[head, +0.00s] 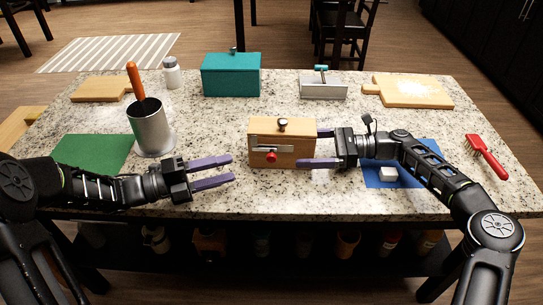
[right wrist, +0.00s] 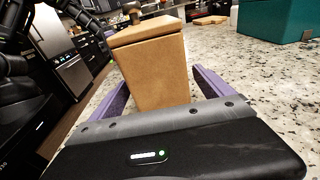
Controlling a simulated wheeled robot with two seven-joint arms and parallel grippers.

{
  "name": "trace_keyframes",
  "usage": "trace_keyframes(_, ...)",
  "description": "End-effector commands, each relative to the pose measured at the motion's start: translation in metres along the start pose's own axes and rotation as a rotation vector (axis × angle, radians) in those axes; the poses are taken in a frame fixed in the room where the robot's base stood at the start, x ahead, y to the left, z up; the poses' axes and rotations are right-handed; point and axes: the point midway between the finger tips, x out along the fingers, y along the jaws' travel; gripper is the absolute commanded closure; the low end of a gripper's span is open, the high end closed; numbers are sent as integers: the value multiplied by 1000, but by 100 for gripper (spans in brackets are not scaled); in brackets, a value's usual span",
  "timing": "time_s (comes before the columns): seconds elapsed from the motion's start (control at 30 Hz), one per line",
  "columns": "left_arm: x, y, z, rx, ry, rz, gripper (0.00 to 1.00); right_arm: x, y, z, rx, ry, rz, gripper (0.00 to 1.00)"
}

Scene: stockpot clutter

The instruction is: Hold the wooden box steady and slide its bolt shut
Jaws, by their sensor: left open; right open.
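The wooden box (head: 282,143) stands on the granite counter near its front edge. Its front carries a metal bolt (head: 272,148) with a red knob (head: 271,157). A dark round knob sits on the lid. My right gripper (head: 320,148) is open, with its purple fingers on either side of the box's right end. In the right wrist view the box (right wrist: 153,75) rises between the spread fingers (right wrist: 155,88); contact is not clear. My left gripper (head: 222,171) is open and empty, left of the box, fingers pointing towards it.
A metal pot (head: 151,130) with an orange-handled tool stands left of the box. A teal box (head: 231,76) and a grey box (head: 323,88) stand behind. A white block (head: 388,174) lies on a blue mat (head: 375,182) under my right arm. A red brush (head: 486,155) lies far right.

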Motion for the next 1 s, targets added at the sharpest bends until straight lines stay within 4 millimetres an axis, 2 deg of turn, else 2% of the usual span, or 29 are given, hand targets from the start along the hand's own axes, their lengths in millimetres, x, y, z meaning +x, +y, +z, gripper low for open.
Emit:
trace_keyframes(0.17,0,0,0,0,0,0,55,-8,-1,0,0,1,-2,9)
trace_keyframes(0.6,0,0,0,0,0,0,55,-69,0,0,0,1,-1,9)
trace_keyframes(0.7,0,0,0,0,0,0,55,-75,0,0,0,1,-1,9)
trace_keyframes(1.0,0,0,0,0,0,0,55,-75,0,0,0,0,0,9)
